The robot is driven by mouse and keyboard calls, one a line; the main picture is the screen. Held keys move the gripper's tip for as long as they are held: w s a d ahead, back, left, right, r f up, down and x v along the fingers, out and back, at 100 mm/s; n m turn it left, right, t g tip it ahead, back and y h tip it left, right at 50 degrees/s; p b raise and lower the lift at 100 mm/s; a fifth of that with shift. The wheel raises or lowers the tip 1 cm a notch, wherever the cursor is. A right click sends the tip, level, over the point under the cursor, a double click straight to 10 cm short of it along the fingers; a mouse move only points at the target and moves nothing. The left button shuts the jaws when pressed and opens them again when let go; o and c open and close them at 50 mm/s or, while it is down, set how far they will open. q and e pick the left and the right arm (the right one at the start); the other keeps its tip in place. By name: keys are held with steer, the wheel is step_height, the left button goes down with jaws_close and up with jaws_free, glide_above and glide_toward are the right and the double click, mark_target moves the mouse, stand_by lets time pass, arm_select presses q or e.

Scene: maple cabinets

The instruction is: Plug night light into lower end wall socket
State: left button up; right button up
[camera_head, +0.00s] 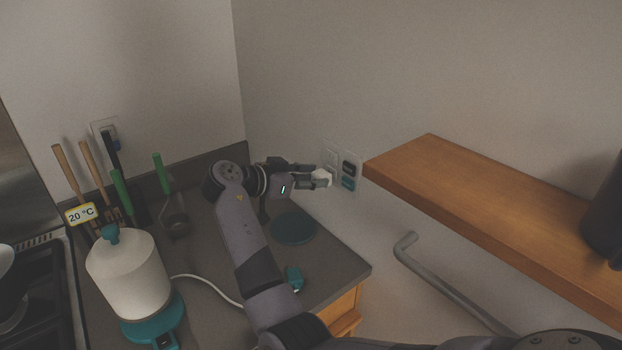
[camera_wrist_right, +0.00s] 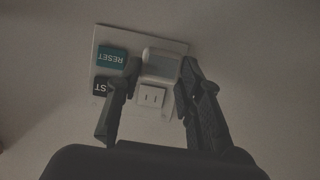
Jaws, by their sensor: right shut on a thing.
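The night light (camera_head: 322,176) is a small white block held between the fingertips of my right gripper (camera_head: 317,179), which is shut on it. In the right wrist view, the night light (camera_wrist_right: 162,63) sits between the fingers (camera_wrist_right: 160,72), in front of the wall outlet plate (camera_wrist_right: 115,37). The upside-down lettering shows this view is flipped, so the night light covers the lower socket position. The other, upper socket (camera_wrist_right: 150,97) is bare. The plate also shows in the head view (camera_head: 331,150). I cannot tell whether the prongs are in. My left gripper is not in view.
The plate's teal RESET button (camera_wrist_right: 112,55) and dark button (camera_wrist_right: 103,86) are beside the sockets. A wooden shelf (camera_head: 480,190) juts out close to the right of the plate. A grey rail (camera_head: 450,288) is below it. A white canister (camera_head: 130,275) and utensils stand on the counter (camera_head: 335,262).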

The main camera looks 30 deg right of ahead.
stand_by(0.7)
steer(key=shift+b, duration=0.6)
stand_by(0.6)
steer(key=shift+d, duration=0.6)
stand_by(0.3)
steer(key=o, duration=1.4)
steer(key=shift+a+r, duration=0.1)
steer(key=shift+a, duration=0.15)
steer(key=v, duration=0.7)
